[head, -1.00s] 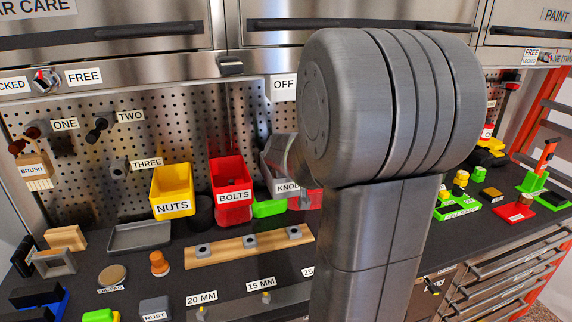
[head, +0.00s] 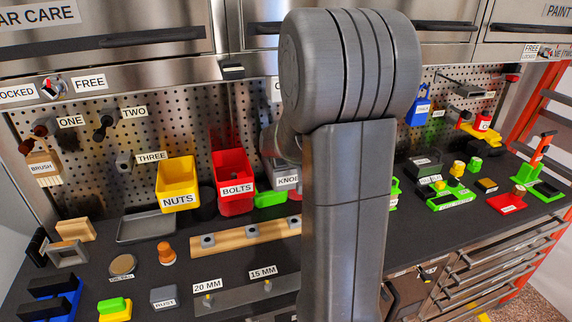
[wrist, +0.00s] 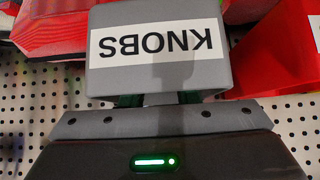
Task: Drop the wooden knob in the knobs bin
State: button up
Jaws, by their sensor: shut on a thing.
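The grey knobs bin (head: 287,181) hangs on the pegboard right of the bolts bin, partly hidden by my arm. In the wrist view its front wall (wrist: 159,82) with the upside-down KNOBS label fills the top middle. My gripper (wrist: 160,98) is right at this bin; the bases of its fingers show just below the wall's lower edge in the picture. The fingertips are hidden behind the wall. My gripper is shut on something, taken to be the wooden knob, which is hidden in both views. In the head view my arm hides the gripper.
The red bolts bin (head: 232,178) and yellow nuts bin (head: 177,182) hang to the left. A wooden rail (head: 237,236) and an orange-brown peg-like piece (head: 167,254) stand on the bench below.

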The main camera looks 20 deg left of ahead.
jog(key=shift+f+b, duration=0.5)
jog(key=o, duration=1)
jog(key=shift+r, duration=0.1)
jog(key=shift+r+p, duration=0.8)
jog(key=shift+p, duration=0.25)
jog(key=shift+s+d+r+b, duration=0.15)
jog(key=shift+s+d+b, duration=0.1)
jog(key=shift+b, duration=0.15)
jog(key=b+v, duration=0.1)
jog(key=v, duration=1)
